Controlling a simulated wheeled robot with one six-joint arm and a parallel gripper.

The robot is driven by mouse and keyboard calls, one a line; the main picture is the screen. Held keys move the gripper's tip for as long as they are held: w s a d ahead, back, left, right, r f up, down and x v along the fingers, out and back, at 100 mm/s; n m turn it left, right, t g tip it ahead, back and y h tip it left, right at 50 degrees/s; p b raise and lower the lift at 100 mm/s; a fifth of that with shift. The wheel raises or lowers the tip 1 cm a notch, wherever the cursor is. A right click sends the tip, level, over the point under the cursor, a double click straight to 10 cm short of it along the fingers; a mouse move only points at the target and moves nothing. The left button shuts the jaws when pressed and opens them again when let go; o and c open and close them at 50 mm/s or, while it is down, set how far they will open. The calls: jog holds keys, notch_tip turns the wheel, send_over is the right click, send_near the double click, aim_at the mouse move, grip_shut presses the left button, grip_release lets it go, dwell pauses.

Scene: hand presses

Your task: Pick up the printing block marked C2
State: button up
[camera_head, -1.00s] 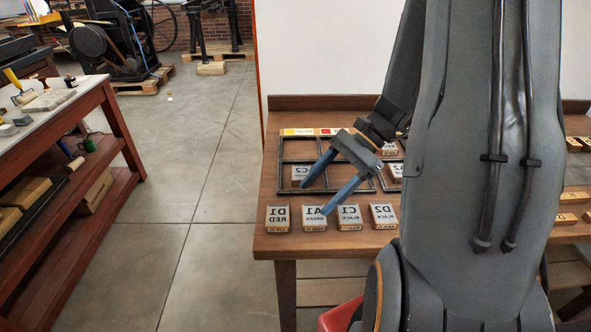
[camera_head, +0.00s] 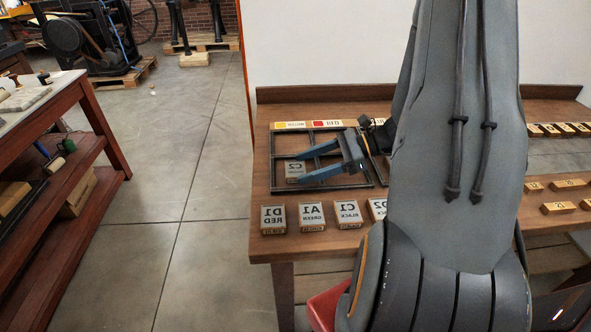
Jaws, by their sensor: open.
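The C2 printing block (camera_head: 295,169) is a small block with a grey face and mirrored lettering. It lies in the left front compartment of the dark divided frame (camera_head: 274,190) on the wooden table. My gripper (camera_head: 299,168) is open, its two blue fingers pointing left. In the picture one fingertip lies at the far edge of the C2 block and the other at its near edge. Whether the fingers are down at the block's height or above it, and whether they touch it, I cannot tell. My arm hides the right part of the frame.
Blocks D1 (camera_head: 273,219), A1 (camera_head: 312,215), C1 (camera_head: 348,214) and a partly hidden D2 (camera_head: 377,208) stand in a row in front of the frame. Coloured labels (camera_head: 318,124) line its back edge. Small wooden blocks (camera_head: 558,207) lie on the right side.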

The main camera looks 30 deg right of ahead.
jog(key=shift+x, duration=0.95)
jog(key=shift+c, duration=0.3)
jog(key=c, duration=0.8)
jog(key=shift+r, duration=0.15)
